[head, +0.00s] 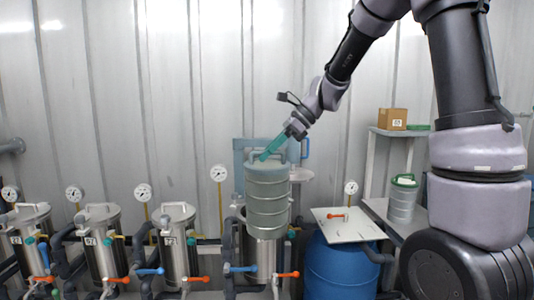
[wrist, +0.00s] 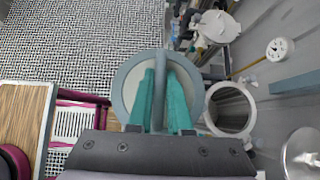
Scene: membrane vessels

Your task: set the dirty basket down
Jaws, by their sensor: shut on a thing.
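The dirty basket, a grey ribbed cylinder (head: 267,205) with a flat top, hangs upright from my gripper (head: 264,156) in the head view. My gripper's teal fingers (wrist: 159,100) are shut on the bar handle across the basket's round top (wrist: 130,82). In the head view the basket is in front of and above the fourth vessel (head: 264,252). In the wrist view an open vessel (wrist: 247,122) with a dark inside lies to the right of the basket, its mouth partly hidden. The basket's underside cannot be seen from the wrist.
Several steel vessels (head: 180,250) with gauges and coloured valve handles line the wall. A blue drum (head: 340,272) carries a pale board (head: 328,222). A second basket (head: 402,204) with a green rim stands on a shelf at right. Open grating floor (wrist: 85,40) shows in the wrist view.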

